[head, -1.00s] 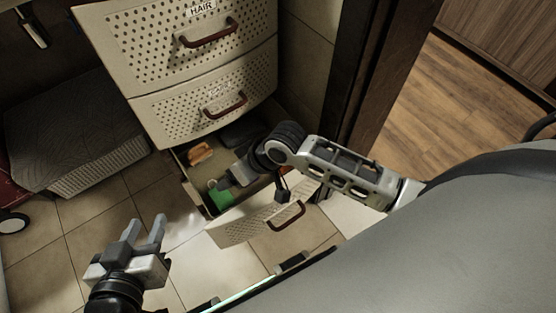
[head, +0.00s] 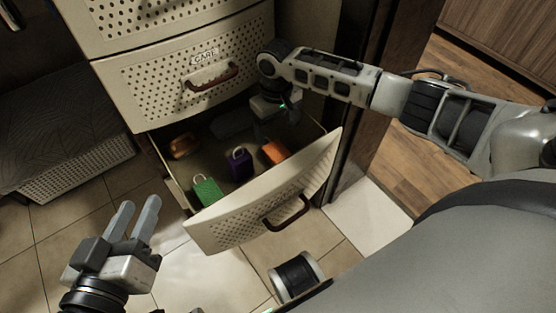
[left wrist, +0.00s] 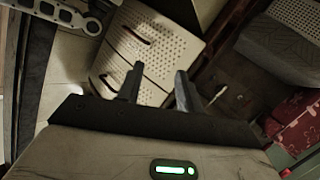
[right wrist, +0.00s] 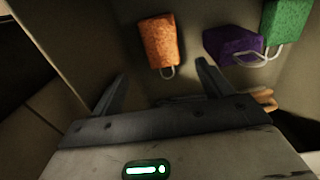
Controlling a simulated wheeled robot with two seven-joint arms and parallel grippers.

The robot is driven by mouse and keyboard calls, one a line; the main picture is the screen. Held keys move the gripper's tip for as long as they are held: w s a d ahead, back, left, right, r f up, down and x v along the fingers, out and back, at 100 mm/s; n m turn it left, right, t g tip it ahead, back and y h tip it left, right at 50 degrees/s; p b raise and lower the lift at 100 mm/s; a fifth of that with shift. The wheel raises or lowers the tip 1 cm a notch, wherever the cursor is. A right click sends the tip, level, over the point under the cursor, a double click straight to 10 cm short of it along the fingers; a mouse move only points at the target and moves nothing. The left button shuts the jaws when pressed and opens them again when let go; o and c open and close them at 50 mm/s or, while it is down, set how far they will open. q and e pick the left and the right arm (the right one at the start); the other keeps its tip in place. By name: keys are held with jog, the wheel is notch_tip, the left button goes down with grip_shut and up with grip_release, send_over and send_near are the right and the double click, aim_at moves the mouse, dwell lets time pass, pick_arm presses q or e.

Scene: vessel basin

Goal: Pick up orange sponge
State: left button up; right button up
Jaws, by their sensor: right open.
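The orange sponge (head: 274,151) lies in the open bottom drawer, near its right wall, in the head view. In the right wrist view the orange sponge (right wrist: 158,41) has a pale loop at its end and lies ahead of the fingers. My right gripper (right wrist: 160,82) is open and empty, with the sponge beyond its fingertips and apart from them. In the head view my right gripper (head: 272,110) is over the back right of the drawer, partly hidden by its own wrist. My left gripper (head: 138,212) is open and empty over the floor left of the drawer.
The drawer (head: 228,229) also holds a purple sponge (head: 239,163), a green sponge (head: 207,190) and an orange-brown item (head: 184,145). A closed drawer (head: 170,97) sits above. A dark door frame (head: 357,110) stands close on the right. A lidded basket (head: 75,174) stands at left.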

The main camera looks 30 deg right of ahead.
aim_at(274, 148)
notch_tip(274, 148, down, 4)
jog(key=shift+r+b, duration=0.1)
jog(key=shift+b, duration=0.6)
jog(key=f+b, duration=0.2)
jog(key=f, duration=0.1)
jog(key=shift+w+a, duration=0.2)
jog(key=shift+w, duration=0.1)
jog(key=shift+f+b, duration=0.6)
jog(key=shift+f, duration=0.35)
pick_arm(q)
jog(key=r+t, duration=0.1)
jog(key=w+r+t+h, duration=0.1)
jog(key=r+h, duration=0.1)
jog(key=shift+w+d+r+t, duration=0.15)
jog(key=shift+w+r+t, duration=0.1)
jog(key=shift+t, duration=0.15)
pick_arm(e)
jog(key=c, duration=1.1)
jog(key=shift+o, duration=0.2)
